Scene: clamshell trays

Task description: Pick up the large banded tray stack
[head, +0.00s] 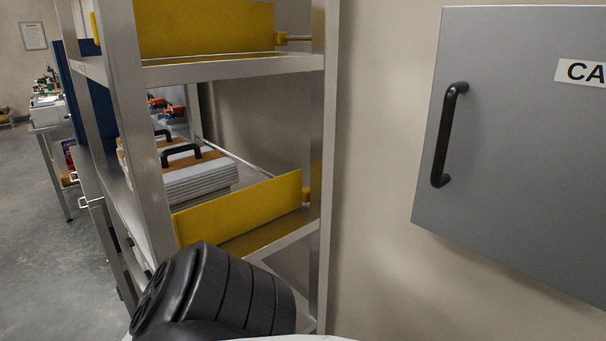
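A stack of pale grey trays (190,187) with a brown band and a black handle on top sits on a shelf of the metal rack. A second black handle and more brown banding show just behind and left of it; I cannot tell whether they belong to a separate stack. A rack post and a yellow panel hide part of the trays. Neither of my grippers is in view. Only a black ribbed part, probably of my arm, shows at the bottom.
The rack (135,130) has upright posts and yellow panels (240,208) along its shelf ends. A grey wall cabinet (520,130) with a black handle hangs at right. A workbench (50,118) with items stands far left. Grey floor is open at left.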

